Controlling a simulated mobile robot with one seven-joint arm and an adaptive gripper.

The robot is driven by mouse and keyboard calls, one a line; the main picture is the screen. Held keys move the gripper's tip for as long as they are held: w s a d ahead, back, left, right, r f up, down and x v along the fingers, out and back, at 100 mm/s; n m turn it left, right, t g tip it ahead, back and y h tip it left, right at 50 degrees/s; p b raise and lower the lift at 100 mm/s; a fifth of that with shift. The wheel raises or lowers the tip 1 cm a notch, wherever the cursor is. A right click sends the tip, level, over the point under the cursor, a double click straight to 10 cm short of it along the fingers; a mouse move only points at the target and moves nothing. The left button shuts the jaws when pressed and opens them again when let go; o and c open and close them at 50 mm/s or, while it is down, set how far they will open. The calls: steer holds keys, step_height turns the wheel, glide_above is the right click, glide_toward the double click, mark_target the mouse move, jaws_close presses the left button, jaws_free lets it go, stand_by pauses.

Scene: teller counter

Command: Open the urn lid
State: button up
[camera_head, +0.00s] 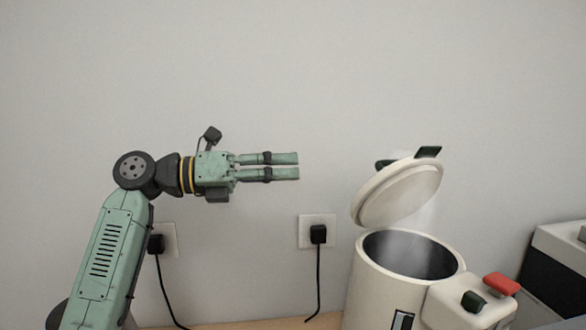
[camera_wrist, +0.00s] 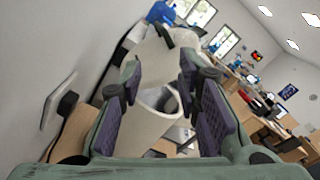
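The urn (camera_head: 375,285) is a cream cylinder at the lower right of the head view, with its top open and steam rising from the dark inside. Its round lid (camera_head: 400,192) stands raised and tilted above the rim, with a dark tab at its upper edge. My gripper (camera_head: 298,166) is to the left of the lid, level and pointing right, apart from it and empty. In the wrist view the fingers are spread, with the urn (camera_wrist: 135,132) and the raised lid (camera_wrist: 163,62) seen between them.
A white and black machine (camera_head: 556,265) stands at the right. Wall sockets with plugged black cords (camera_head: 318,235) are behind. Space above the lid is clear.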

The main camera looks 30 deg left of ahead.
steer(key=shift+p+v, duration=0.65)
steer(key=shift+v, duration=1.95)
